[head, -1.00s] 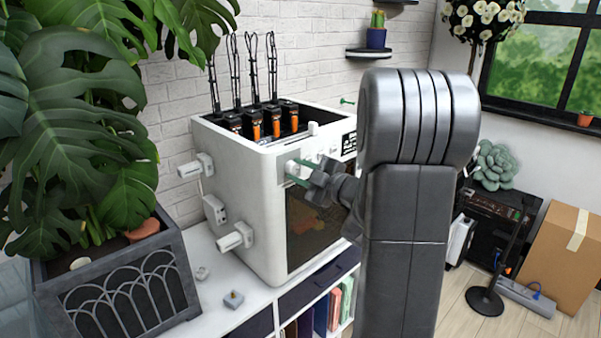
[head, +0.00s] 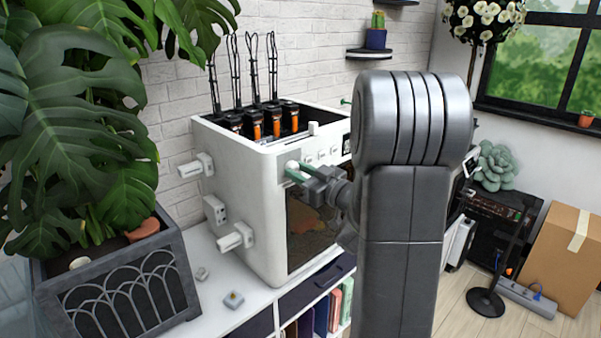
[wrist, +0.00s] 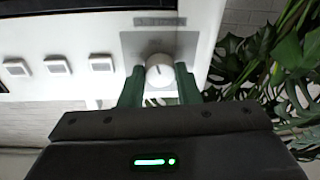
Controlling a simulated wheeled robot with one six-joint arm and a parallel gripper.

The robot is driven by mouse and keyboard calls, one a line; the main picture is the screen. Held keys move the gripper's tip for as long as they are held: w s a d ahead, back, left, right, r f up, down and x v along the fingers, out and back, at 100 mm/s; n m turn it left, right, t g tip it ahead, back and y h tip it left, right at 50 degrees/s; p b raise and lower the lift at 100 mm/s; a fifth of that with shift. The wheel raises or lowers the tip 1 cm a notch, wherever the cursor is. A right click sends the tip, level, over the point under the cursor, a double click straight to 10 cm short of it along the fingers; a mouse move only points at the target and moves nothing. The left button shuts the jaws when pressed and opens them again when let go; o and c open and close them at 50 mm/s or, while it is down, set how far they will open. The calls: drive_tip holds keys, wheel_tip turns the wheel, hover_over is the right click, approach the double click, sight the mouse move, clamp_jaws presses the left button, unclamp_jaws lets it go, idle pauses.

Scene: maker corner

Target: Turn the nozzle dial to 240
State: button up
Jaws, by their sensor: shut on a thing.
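The nozzle dial (wrist: 159,72) is a small white round knob with a dark pointer line, on a grey plate on the front of the white 3D printer (head: 245,205). In the head view the dial (head: 292,165) is at the printer's upper front left corner. My gripper (wrist: 159,82) is shut on the dial, with one green finger on each side of it. In the head view my gripper (head: 294,172) reaches the dial from the right. The label by the dial is too small to read.
Several square white buttons (wrist: 58,66) sit in a row beside the dial. A large potted plant (head: 75,120) stands left of the printer, and two small parts (head: 233,299) lie on the white shelf top. A cardboard box (head: 558,255) is at the right.

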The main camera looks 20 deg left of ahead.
drive_tip(key=shift+m, duration=0.6)
drive_tip(key=o, duration=1)
drive_tip(key=shift+c, duration=0.2)
drive_tip(key=shift+d, duration=0.1)
drive_tip(key=b+v, duration=0.3)
drive_tip(key=v, duration=1)
drive_tip(key=shift+s+d, duration=0.25)
drive_tip(key=shift+d, duration=0.05)
